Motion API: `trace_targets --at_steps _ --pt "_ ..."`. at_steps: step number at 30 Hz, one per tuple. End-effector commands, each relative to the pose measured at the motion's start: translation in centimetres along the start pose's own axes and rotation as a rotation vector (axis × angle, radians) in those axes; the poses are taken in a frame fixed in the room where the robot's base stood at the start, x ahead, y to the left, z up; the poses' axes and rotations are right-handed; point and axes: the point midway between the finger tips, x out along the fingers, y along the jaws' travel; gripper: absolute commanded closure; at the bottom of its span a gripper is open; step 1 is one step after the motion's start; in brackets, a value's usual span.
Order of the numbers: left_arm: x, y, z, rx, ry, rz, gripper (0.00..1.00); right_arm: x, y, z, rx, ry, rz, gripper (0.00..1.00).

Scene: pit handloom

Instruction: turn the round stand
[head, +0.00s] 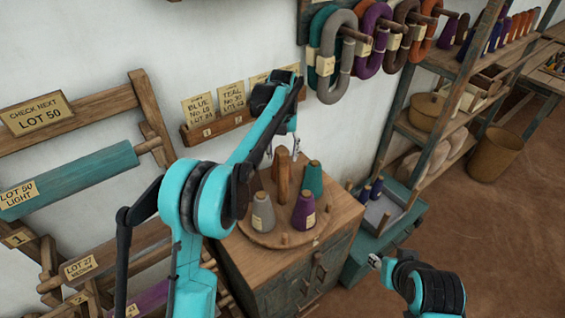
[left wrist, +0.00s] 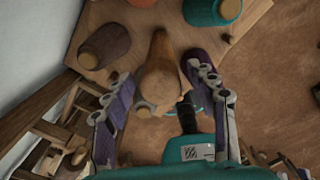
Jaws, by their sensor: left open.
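The round stand (head: 281,224) is a wooden disc on top of a wooden cabinet. It carries a grey cone (head: 263,212), a purple cone (head: 304,211) and a teal cone (head: 312,180), with small pegs near its rim. A tall wooden post (head: 283,178) rises from it. My left gripper (head: 292,148) is open above the far part of the stand, close to the post. In the left wrist view a wooden post (left wrist: 160,75) shows between the spread fingers, and I see no contact. My right gripper (head: 375,260) is low at the right, away from the stand, its jaws unclear.
The cabinet (head: 300,275) stands against the white wall. A card rail (head: 225,125) with lot cards is behind the stand. A teal crate (head: 385,225) with small cones sits to the right. Wooden racks with rolls are at left, and shelves at right. Brown floor is open at lower right.

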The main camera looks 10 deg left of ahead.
Motion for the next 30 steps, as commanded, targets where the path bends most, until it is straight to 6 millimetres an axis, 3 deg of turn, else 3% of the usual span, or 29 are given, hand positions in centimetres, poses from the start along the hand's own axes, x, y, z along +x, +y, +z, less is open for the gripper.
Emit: trace_targets --at_steps 3,9,20,23,27,30 --pt "-2.6 0.0 0.0 0.000 0.000 0.000 0.43 0.0 0.0 0.0 0.000 0.000 0.000 0.60" --pt "-5.5 0.0 0.0 0.000 0.000 0.000 0.43 0.0 0.0 0.0 0.000 0.000 0.000 0.60" --pt "-6.3 0.0 0.0 0.000 0.000 0.000 0.43 0.0 0.0 0.0 0.000 0.000 0.000 0.60" --pt "-6.3 0.0 0.0 0.000 0.000 0.000 0.64 0.0 0.0 0.0 0.000 0.000 0.000 0.60" --pt "-6.3 0.1 -0.1 -0.013 -0.003 0.000 1.00 0.1 0.0 0.1 0.000 0.000 0.000 0.60" --pt "-6.3 0.4 -0.8 -0.092 -0.018 -0.004 1.00 0.6 0.0 0.4 0.000 0.000 0.000 0.60"
